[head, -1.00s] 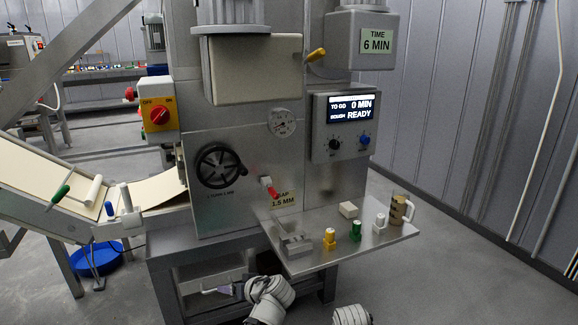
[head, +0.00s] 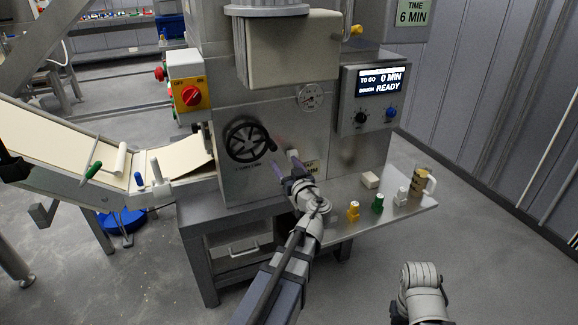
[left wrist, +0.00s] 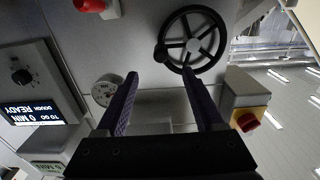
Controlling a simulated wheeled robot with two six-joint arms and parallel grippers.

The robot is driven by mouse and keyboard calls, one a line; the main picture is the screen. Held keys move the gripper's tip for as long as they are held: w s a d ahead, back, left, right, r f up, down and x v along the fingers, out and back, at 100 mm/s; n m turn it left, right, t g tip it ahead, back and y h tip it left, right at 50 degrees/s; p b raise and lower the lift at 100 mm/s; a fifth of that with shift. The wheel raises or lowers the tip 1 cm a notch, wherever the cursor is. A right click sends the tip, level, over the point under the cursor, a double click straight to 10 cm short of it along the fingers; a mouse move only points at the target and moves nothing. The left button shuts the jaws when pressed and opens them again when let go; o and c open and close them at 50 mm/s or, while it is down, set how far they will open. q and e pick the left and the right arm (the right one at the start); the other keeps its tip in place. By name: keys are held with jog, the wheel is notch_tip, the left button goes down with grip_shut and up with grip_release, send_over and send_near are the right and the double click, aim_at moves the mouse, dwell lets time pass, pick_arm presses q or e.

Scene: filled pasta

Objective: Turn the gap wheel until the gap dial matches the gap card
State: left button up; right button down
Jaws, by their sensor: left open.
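The black gap wheel (head: 247,140) with its crank knob is on the machine's front panel; it also shows in the left wrist view (left wrist: 190,42). The round white gap dial (head: 310,97) is up and to the right of it; its reading is too small to tell. My left gripper (head: 289,168) is open and empty, below and to the right of the wheel. In the left wrist view its fingertips (left wrist: 160,76) point toward the wheel's knob, apparently without touching. My right gripper is out of view.
A red knob switch (head: 191,95) is left of the wheel. The dough conveyor (head: 60,140) lies at left.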

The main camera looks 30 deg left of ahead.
aim_at(275, 150)
pick_arm(q)
jog(key=shift+x, duration=5.8)
jog(key=shift+s, duration=0.1)
